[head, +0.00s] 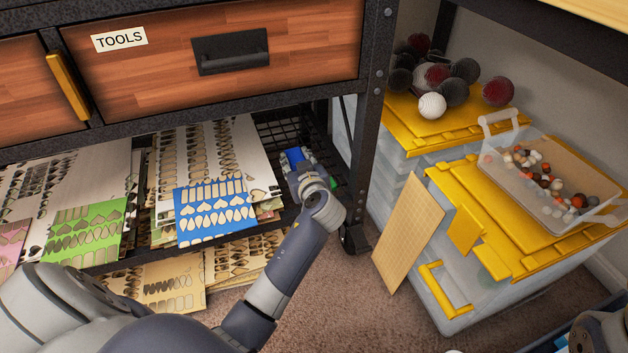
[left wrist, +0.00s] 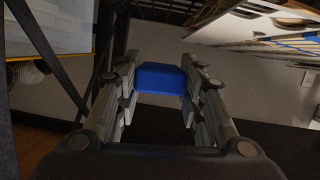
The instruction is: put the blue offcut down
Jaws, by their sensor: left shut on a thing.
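The blue offcut (left wrist: 160,78) is a small solid blue piece between the fingertips of my left gripper (left wrist: 158,88) in the left wrist view. In the head view the left gripper (head: 305,162) reaches in under the drawers, beside the shelf's right post. A bit of blue (head: 291,157) shows there, and the wrist hides much of the hand. The left gripper is shut on the blue offcut. My right gripper does not show.
Stacks of cut-out sheets lie on the shelf, with a blue sheet (head: 216,226) and a green sheet (head: 82,230) on top. A yellow-lidded bin (head: 470,220) and a leaning tan board (head: 410,230) stand right of the post. A black wire mesh (head: 275,128) is behind the gripper.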

